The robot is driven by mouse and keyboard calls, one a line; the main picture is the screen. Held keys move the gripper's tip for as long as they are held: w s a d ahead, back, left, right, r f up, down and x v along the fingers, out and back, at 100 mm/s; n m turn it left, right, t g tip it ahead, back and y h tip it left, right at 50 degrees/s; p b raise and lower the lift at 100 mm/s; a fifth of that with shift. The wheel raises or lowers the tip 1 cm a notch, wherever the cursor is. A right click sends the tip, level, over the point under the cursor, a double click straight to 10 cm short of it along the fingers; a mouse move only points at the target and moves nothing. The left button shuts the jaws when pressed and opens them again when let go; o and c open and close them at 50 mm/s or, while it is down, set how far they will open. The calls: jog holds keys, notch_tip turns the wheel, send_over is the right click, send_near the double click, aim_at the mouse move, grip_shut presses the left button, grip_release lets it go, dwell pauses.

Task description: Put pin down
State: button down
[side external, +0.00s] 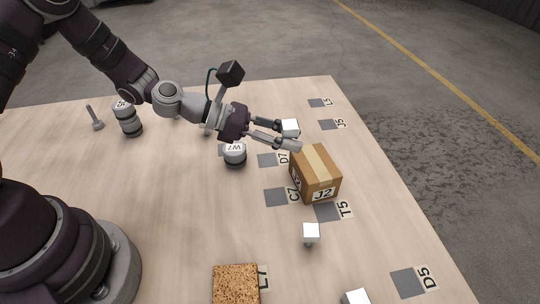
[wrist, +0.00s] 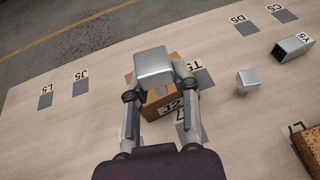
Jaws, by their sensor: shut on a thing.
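The pin (side external: 290,127) is a silver piece with a square head. My gripper (side external: 287,137) is shut on it and holds it above the table, beside the far left of a cardboard box marked J2 (side external: 315,174). In the wrist view the pin's head (wrist: 153,65) is large between the fingertips of my gripper (wrist: 159,88), with a short stem under it. The box (wrist: 170,108) lies behind it there, partly hidden by the fingers. Whether the pin touches the box cannot be told.
A W7 cylinder (side external: 235,157) stands below my wrist. A similar square-headed piece (side external: 311,233), a cork block (side external: 235,284) and a metal block (wrist: 292,47) stand nearer the front.

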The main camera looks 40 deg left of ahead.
aim_at(314, 162)
jog(key=shift+n+t, duration=0.3)
jog(key=shift+n, duration=0.1)
jog(key=w+d, duration=0.1)
jog(key=w+d+r, duration=0.2)
jog(key=shift+w+d+r, duration=0.25)
jog(key=shift+w+d, duration=0.05)
jog(key=shift+w, duration=0.1)
notch_tip(314, 162, down, 7)
jog(key=c, duration=0.9)
grip_release()
jog(key=shift+f, duration=0.1)
jog(key=shift+o, duration=0.2)
